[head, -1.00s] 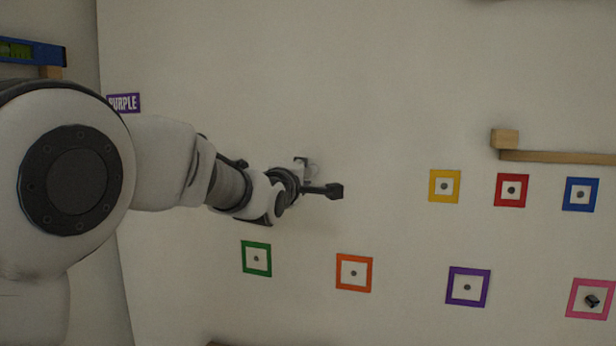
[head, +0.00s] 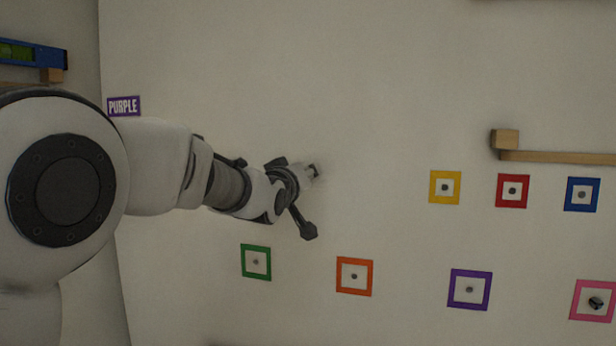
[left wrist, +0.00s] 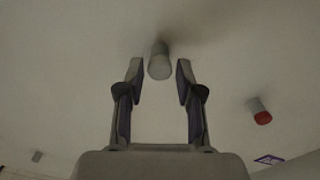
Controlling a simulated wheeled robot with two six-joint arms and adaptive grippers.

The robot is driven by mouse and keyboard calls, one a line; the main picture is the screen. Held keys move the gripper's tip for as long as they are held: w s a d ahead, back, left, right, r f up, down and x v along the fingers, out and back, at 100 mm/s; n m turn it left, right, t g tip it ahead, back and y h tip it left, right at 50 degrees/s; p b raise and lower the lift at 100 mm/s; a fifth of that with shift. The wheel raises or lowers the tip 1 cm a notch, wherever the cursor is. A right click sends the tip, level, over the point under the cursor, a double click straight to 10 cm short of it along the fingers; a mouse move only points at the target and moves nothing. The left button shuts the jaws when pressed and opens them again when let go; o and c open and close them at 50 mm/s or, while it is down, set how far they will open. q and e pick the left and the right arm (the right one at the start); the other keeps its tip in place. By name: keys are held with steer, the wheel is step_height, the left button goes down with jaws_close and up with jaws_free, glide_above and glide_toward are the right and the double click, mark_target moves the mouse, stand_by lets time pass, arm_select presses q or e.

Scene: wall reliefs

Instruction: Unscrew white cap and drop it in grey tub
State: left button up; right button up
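The white cap (left wrist: 160,68) sits on the end of a short stub that sticks out from the pale wall. My left gripper (left wrist: 158,76) is open in the left wrist view, with one finger on each side of the cap and a gap visible on both sides. I cannot tell how deep the cap lies between the fingers. In the head view my left gripper (head: 304,176) is near the wall and the cap is small and hard to make out. My right gripper and a grey tub are not in view.
A red-ended stub (left wrist: 260,112) sticks out at the right in the left wrist view. In the head view, colored square frames, such as the green (head: 256,262) and orange (head: 354,276), line the wall. A wooden ledge (head: 555,157) is at the right and a purple sign (head: 124,106) at the left.

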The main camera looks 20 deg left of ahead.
arm_select(q)
jaws_close()
steer(key=n, duration=0.5)
steer(key=n, duration=0.5)
steer(key=shift+s+p, duration=0.1)
steer(key=shift+p, duration=0.3)
steer(key=n, duration=0.5)
steer(key=shift+n, duration=0.3)
